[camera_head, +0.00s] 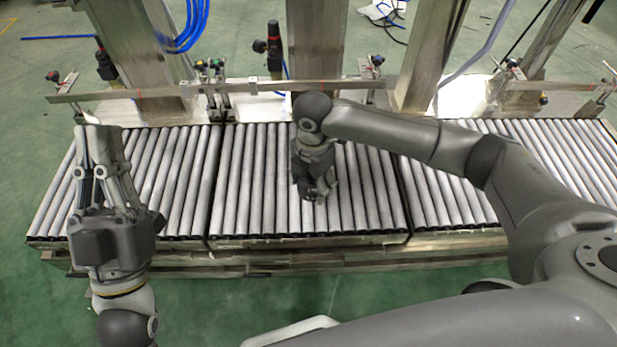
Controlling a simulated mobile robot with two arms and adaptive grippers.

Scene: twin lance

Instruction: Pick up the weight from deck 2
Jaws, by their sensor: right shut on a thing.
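My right gripper (318,194) points down over the middle roller deck (258,185), near the middle of its rollers. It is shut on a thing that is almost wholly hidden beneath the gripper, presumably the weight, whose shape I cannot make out. I cannot tell whether it touches the rollers. My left gripper (99,138) is over the left roller deck (178,185), its fingers pointing away from me. Its two fingers stand apart with a gap between them, and I see nothing held there.
A right roller deck (445,195) adjoins the middle one, partly behind my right arm. A metal guide rail (225,90) runs along the back edge of the decks. Metal posts (316,60) stand behind it. The visible rollers around my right gripper are clear.

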